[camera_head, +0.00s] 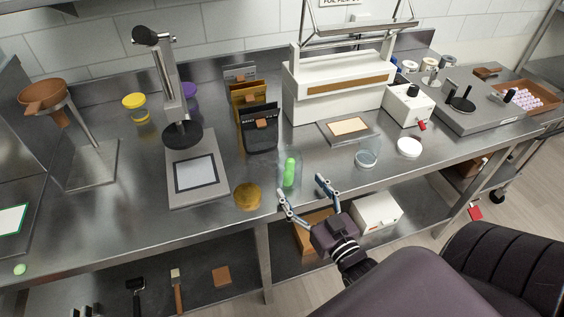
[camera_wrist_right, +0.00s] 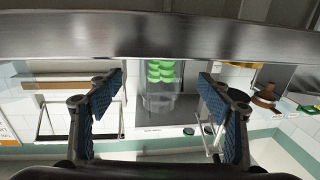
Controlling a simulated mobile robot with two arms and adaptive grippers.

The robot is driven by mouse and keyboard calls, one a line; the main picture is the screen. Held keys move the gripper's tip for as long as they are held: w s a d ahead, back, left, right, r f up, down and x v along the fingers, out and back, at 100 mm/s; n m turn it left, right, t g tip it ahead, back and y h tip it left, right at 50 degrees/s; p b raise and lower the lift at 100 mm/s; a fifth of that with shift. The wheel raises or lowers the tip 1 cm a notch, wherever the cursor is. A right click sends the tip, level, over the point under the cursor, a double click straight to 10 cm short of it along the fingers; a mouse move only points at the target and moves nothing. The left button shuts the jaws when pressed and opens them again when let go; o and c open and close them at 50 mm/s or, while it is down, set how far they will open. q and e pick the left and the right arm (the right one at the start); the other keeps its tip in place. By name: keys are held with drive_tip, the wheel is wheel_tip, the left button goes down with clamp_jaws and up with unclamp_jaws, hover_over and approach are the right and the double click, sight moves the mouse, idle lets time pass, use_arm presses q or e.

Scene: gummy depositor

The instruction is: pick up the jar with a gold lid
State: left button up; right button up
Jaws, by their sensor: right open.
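A clear jar (camera_head: 290,172) with green gummies inside stands upright near the bench's front edge in the head view. A round gold lid (camera_head: 247,196) shows on the bench left of it, apart from it; I cannot tell if anything is under the lid. My right gripper (camera_head: 300,186) is open just in front of the clear jar, fingers pointing toward it. In the right wrist view, the jar (camera_wrist_right: 160,90) shows between the two spread fingers, with no visible contact.
The steel bench edge runs close under my right gripper. Right are another clear jar (camera_head: 367,157) and a white lid (camera_head: 409,147).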

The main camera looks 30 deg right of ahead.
sight(296, 178)
drive_tip(key=shift+w+r, duration=0.1)
drive_tip(key=shift+w, duration=0.2)
drive_tip(key=shift+w+r, duration=0.2)
drive_tip(key=shift+w, duration=0.05)
drive_tip(key=shift+w+d+r+p, duration=0.1)
drive_tip(key=shift+w+r+p, duration=0.1)
drive_tip(key=shift+w+p, duration=0.35)
drive_tip(key=shift+w+r+p, duration=0.2)
drive_tip(key=shift+w+p, duration=0.1)
drive_tip(key=shift+w, duration=0.35)
drive_tip(key=w, duration=0.2)
drive_tip(key=shift+w+d+p, duration=0.15)
drive_tip(key=shift+w+p, duration=0.15)
drive_tip(key=shift+p, duration=0.1)
drive_tip(key=shift+w+f, duration=0.1)
drive_tip(key=shift+w, duration=0.35)
drive_tip(key=c, duration=0.4)
use_arm(q)
drive_tip(key=r, duration=0.1)
drive_tip(key=s, duration=0.1)
drive_tip(key=s+r, duration=0.1)
drive_tip(key=shift+a+r, duration=0.25)
drive_tip(key=shift+r, duration=0.05)
use_arm(e)
drive_tip(key=c, duration=0.9)
